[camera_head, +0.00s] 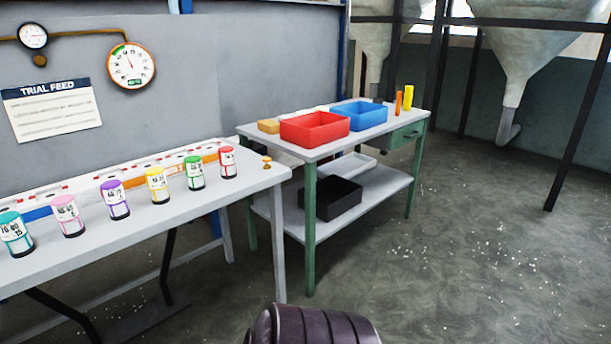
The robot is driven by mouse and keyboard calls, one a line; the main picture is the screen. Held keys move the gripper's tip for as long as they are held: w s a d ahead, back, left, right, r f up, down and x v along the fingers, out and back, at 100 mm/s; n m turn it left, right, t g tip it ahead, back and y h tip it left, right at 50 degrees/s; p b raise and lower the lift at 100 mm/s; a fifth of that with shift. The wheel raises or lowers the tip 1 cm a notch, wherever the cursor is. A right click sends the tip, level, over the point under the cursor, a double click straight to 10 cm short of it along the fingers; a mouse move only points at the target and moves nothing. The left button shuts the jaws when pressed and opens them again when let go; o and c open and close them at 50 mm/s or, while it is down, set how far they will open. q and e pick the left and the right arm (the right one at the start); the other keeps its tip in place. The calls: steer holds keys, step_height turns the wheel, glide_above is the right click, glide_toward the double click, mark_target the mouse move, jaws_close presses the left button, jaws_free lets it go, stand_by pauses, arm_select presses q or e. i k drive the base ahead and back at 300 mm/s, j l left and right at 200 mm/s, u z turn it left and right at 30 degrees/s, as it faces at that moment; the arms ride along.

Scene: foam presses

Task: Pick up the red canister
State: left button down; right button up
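The red canister (227,163) stands upright at the right end of a row of canisters on the long white table (150,225). Neither of my grippers is in view.
A green-legged workbench (372,139) beyond holds a red bin (314,129) and a blue bin (360,115). The floor to the right is open.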

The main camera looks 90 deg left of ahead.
mark_target(227, 154)
steer(key=u, duration=4.25)
